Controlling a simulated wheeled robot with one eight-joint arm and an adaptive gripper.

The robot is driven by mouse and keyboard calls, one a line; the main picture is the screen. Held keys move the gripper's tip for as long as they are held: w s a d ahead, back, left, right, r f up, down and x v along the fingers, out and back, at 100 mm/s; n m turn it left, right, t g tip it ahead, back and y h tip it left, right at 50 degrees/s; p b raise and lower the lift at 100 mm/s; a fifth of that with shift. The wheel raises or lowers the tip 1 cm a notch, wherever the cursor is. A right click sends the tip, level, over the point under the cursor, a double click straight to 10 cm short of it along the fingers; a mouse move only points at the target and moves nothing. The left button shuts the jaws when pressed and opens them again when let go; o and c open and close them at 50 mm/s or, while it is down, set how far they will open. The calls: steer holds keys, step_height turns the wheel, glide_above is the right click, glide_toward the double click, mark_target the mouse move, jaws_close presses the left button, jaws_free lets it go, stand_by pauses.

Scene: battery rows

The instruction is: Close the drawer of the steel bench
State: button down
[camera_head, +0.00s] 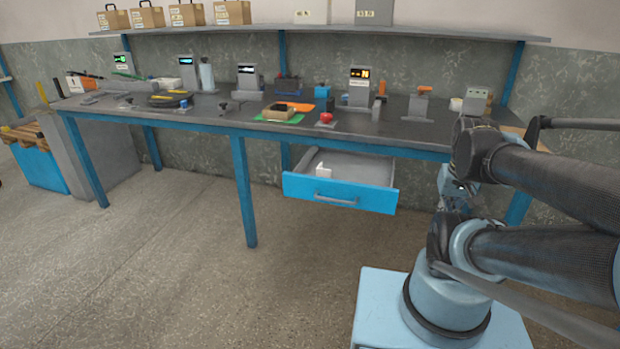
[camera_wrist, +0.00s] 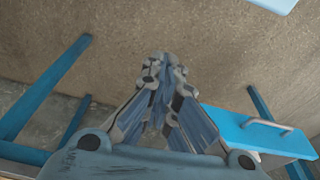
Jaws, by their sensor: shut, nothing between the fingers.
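The steel bench (camera_head: 215,126) has a dark top and blue legs. Its drawer (camera_head: 340,191) hangs open below the top, with a blue front, a grey bar handle and a small white item inside. In the wrist view the drawer front (camera_wrist: 255,135) is at the lower right, its handle (camera_wrist: 266,123) facing up in the picture. My gripper (camera_wrist: 160,62) is shut and empty, to the left of the drawer front in that view and apart from it. In the head view my gripper is mostly hidden by my arm, to the right of the drawer.
The bench top holds several meters, tools and a green mat (camera_head: 290,119). A shelf (camera_head: 300,28) with boxes runs above. Blue bench legs (camera_head: 244,190) stand left of the drawer. A grey cabinet and blue crate (camera_head: 40,170) are at far left. The floor before the drawer is clear.

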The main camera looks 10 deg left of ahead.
steer(key=shift+w+a, duration=0.15)
steer(key=shift+a, duration=0.1)
